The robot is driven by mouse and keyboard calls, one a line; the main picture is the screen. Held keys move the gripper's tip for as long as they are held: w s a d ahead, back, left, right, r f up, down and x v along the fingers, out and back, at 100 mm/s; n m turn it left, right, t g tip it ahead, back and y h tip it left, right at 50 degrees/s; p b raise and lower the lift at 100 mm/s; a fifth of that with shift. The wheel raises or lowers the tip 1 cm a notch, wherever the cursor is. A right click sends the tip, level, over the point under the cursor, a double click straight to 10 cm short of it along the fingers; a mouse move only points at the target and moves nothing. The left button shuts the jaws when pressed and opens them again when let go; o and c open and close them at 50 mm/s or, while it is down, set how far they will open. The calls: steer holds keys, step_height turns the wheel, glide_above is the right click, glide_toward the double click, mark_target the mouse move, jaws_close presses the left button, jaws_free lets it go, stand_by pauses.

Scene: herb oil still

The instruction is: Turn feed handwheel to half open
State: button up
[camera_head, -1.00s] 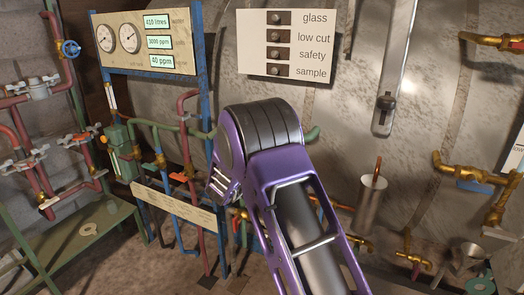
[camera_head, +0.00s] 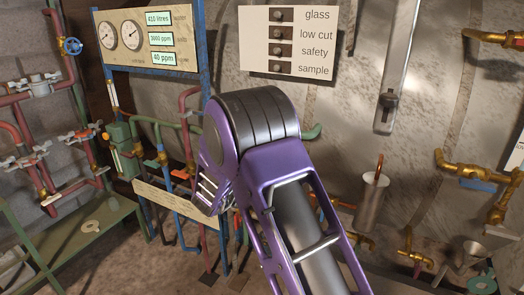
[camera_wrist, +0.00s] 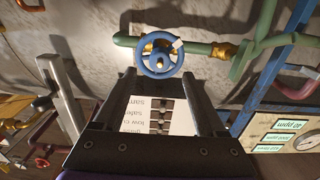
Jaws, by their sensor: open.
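A blue handwheel (camera_wrist: 161,52) with a gold hub and a small white tag on its upper right rim shows in the wrist view. It sits on a green pipe (camera_wrist: 200,47) with brass fittings. My gripper (camera_wrist: 159,76) is open and empty, its two dark fingers apart and pointing toward the wheel. The wheel appears centred between the fingertips and just beyond them; I cannot tell the exact gap. In the head view my purple arm hides the gripper and this wheel.
A gauge board (camera_head: 150,40) on a blue frame (camera_head: 204,90) stands left of my arm. Another blue handwheel (camera_head: 72,46) is on a red pipe at far left. A white label panel (camera_head: 258,42) hangs on the tank. Brass valves (camera_head: 462,168) and a metal cylinder (camera_head: 372,195) are at right.

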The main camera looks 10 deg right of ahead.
steer(key=v, duration=1.1)
steer(key=shift+s+a, duration=0.2)
steer(key=shift+s, duration=0.1)
